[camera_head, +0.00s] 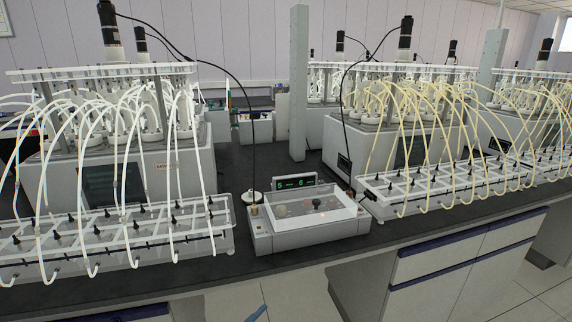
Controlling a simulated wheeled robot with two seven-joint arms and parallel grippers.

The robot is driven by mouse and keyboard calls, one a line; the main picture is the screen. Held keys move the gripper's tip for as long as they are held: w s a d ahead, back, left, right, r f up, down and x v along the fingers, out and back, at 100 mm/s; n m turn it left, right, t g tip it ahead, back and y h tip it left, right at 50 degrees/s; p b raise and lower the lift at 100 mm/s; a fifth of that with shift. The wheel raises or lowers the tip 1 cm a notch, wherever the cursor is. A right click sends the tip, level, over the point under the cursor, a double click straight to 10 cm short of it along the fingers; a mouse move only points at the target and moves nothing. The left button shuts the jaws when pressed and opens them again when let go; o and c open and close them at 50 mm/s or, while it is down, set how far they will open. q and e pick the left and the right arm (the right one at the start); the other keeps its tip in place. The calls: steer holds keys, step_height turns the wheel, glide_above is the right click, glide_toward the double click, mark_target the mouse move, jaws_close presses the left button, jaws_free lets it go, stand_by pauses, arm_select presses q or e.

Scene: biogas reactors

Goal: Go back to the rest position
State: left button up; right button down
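Neither of my grippers can be made out in the head view. A small blue piece (257,313) pokes in at the bottom edge, and I cannot tell what it belongs to. A grey instrument box (310,236) with a clear lid and a green-lit display (295,182) sits at the front of the dark bench, between two tube racks.
The dark bench (262,164) carries a left tube rack (120,240) with white tubes and a right rack (460,180) with yellowish tubes. Reactor units (170,165) stand behind them. A grey post (298,85) rises mid-bench. White drawers (450,260) and tiled floor (300,297) lie in front.

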arm_select(q)
steer(key=s+a+f+n+g+y, duration=0.4)
steer(key=s+f, duration=0.4)
steer(key=f, duration=0.4)
steer(key=s+a+f+n+g+y, duration=0.1)
steer(key=s+a+f+n+y, duration=0.4)
steer(key=s+f, duration=0.5)
steer(key=s+a+f+n+g, duration=0.1)
steer(key=s+f+g, duration=0.1)
steer(key=s, duration=0.6)
steer(key=s+a+f+n+g, duration=0.1)
steer(key=s+a+f+g, duration=0.1)
steer(key=s, duration=0.5)
steer(key=s+a+f+n+g+y, duration=0.1)
steer(key=s+f+g, duration=0.3)
steer(key=s, duration=0.4)
steer(key=shift+s+a+f, duration=0.3)
steer(key=shift+a+f, duration=0.25)
steer(key=shift+f, duration=0.25)
steer(key=shift+w+r, duration=0.1)
